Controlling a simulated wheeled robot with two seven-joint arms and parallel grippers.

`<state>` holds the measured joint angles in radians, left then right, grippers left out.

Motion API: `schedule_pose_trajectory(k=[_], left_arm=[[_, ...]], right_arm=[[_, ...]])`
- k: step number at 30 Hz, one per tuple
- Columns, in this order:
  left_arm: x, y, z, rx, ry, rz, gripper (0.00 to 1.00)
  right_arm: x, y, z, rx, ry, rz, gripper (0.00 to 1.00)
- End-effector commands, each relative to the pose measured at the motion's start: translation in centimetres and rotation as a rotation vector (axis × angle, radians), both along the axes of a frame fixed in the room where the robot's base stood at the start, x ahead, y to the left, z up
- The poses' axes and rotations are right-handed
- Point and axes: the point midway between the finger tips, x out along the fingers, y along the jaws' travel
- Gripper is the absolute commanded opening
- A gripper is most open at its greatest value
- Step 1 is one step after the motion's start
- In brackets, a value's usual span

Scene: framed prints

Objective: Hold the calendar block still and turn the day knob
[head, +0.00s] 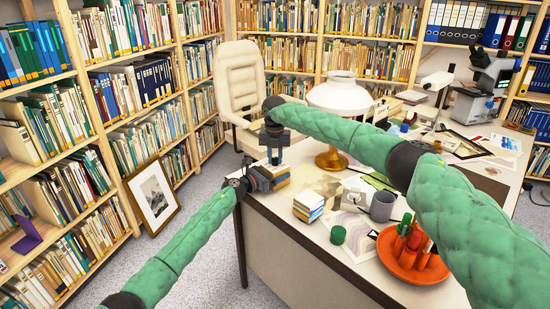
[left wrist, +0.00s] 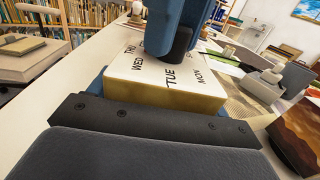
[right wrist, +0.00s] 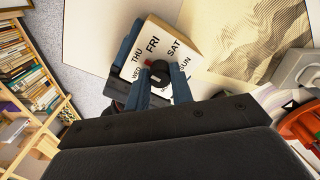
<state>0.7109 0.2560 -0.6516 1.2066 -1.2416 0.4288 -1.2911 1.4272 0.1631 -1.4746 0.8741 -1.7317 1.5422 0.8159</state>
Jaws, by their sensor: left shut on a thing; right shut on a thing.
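The calendar block (head: 277,183) sits at the desk's near left corner. It has a white top ringed with day names and yellowish sides, also seen in the left wrist view (left wrist: 150,90). My left gripper (head: 264,178) is shut on the block's sides. My right gripper (head: 273,155) points down from above and is shut on the dark round day knob (right wrist: 160,71) at the middle of the top. A red mark on the knob faces the THU and WED side in the right wrist view. The fingers partly hide the knob.
A white lamp with a brass base (head: 332,158) stands behind the block. A framed print (head: 153,198) leans on the bookshelf.

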Motion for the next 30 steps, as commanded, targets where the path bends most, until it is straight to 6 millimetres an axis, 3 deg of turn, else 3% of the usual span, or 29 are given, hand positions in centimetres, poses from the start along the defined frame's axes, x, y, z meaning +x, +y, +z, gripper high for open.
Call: schedule_pose_trajectory(k=[3,4,7,19,30], left_arm=[[-0.1,-0.1,-0.1,0.001,0.001,-0.003,0.43],[-0.1,-0.1,-0.1,0.001,0.001,-0.003,0.43],[-0.1,-0.1,-0.1,0.001,0.001,-0.002,0.43],[0.0,0.0,0.0,0.001,0.001,0.000,0.43],[0.0,0.0,-0.1,0.001,0.001,0.001,0.43]], right_arm=[[0.1,-0.2,0.1,0.000,-0.003,-0.002,0.00],[0.1,-0.2,0.1,0.000,-0.003,-0.002,0.27],[0.1,-0.1,0.1,0.000,-0.002,-0.001,0.45],[0.1,0.0,0.7,0.000,-0.001,0.001,0.45],[0.1,0.0,7.1,0.001,-0.003,0.000,0.45]])
